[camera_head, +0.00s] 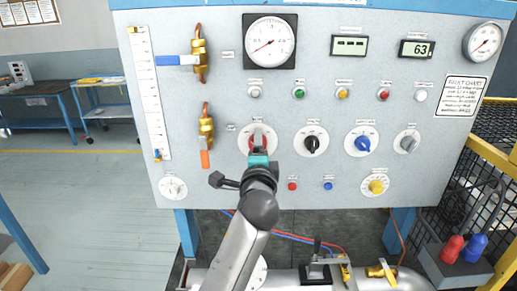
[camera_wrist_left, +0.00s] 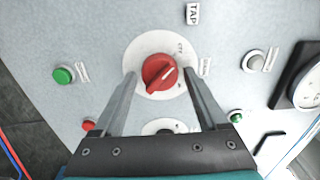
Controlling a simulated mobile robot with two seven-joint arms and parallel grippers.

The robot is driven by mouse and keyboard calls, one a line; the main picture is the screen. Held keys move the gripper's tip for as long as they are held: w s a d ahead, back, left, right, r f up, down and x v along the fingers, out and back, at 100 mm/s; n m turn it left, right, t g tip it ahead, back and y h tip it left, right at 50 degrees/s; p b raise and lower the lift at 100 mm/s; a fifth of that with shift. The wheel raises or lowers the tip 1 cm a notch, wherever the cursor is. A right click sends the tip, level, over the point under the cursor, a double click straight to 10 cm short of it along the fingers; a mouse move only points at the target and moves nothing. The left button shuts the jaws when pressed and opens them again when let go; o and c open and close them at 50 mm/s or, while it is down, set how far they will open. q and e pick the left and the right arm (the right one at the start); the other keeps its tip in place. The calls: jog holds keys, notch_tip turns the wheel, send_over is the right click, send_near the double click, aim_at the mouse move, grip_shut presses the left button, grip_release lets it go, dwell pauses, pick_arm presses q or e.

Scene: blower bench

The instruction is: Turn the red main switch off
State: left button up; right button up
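The red main switch (camera_wrist_left: 159,73) is a round red knob on a white dial plate (camera_wrist_left: 149,46). In the head view the dial plate (camera_head: 243,142) sits on the panel's lower left, and the gripper mostly hides the knob. My left gripper (camera_wrist_left: 160,74) is open, with one finger on each side of the knob. Visible gaps separate both fingers from it. My right gripper is not in view.
A black knob (camera_head: 311,143), a blue knob (camera_head: 363,142) and a grey knob (camera_head: 407,142) stand to the right. A green button (camera_wrist_left: 63,75) and a red button (camera_wrist_left: 88,125) are close by. An orange-handled brass valve (camera_head: 206,135) is left of the switch.

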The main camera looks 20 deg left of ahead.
pick_arm(q)
jog(key=shift+o, duration=0.7)
jog(key=shift+s, duration=0.15)
jog(key=b+v, duration=0.1)
jog(key=v, duration=1.4)
